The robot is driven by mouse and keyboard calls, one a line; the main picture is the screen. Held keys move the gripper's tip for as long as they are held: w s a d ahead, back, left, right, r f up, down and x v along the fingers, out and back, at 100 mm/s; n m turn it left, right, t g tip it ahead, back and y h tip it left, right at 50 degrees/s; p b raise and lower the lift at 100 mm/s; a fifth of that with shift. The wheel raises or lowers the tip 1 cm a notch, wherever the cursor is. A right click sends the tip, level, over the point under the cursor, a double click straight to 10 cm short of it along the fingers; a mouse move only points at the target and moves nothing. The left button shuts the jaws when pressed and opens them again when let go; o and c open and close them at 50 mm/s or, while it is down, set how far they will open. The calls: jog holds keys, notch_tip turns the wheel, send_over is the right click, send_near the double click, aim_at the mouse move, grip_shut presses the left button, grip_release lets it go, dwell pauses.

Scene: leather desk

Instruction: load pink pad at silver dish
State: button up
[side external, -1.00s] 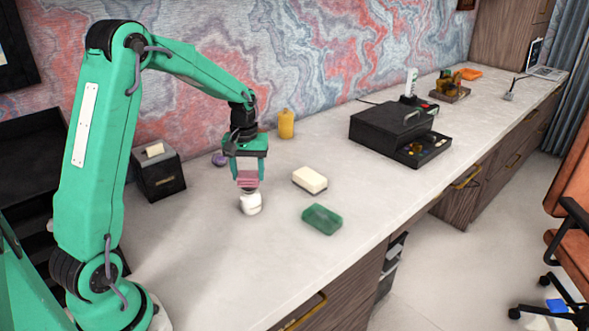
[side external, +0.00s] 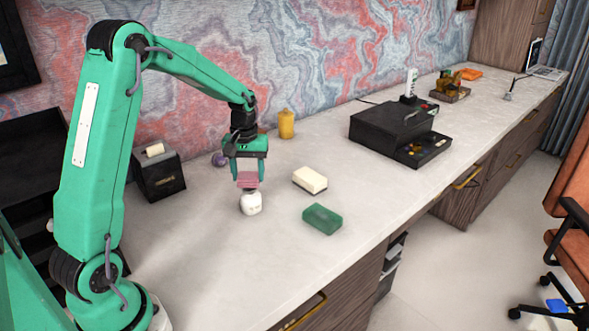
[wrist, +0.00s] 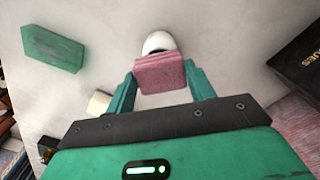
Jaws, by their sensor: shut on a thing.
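My gripper (side external: 247,178) is shut on the pink pad (side external: 247,182), a small block held level above the desk. In the wrist view the pink pad (wrist: 160,74) sits between the two green fingers of my gripper (wrist: 162,85). A white rounded object (side external: 251,204) stands on the desk just under the pad. In the wrist view this white object (wrist: 157,42) is partly hidden by the pad. I cannot tell whether pad and white object touch. I cannot make out a silver dish in either view.
A cream sponge-like block (side external: 310,180) and a green block (side external: 322,218) lie to the right. A black tissue box (side external: 160,174) stands left, a purple object (side external: 219,159) and yellow bottle (side external: 286,124) behind. A black machine (side external: 390,132) stands farther right.

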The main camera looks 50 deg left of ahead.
aim_at(249, 176)
jog(key=shift+f, duration=0.95)
dwell(1.6)
jog(key=shift+r, duration=3.55)
jog(key=s+d+r+m, duration=0.1)
jog(key=d+m, duration=0.3)
jog(key=d, duration=0.4)
jog(key=d+r+m, duration=0.3)
jog(key=d+m, duration=0.2)
jog(key=d, duration=0.4)
jog(key=shift+s+d, duration=0.15)
jog(key=shift+s, duration=0.2)
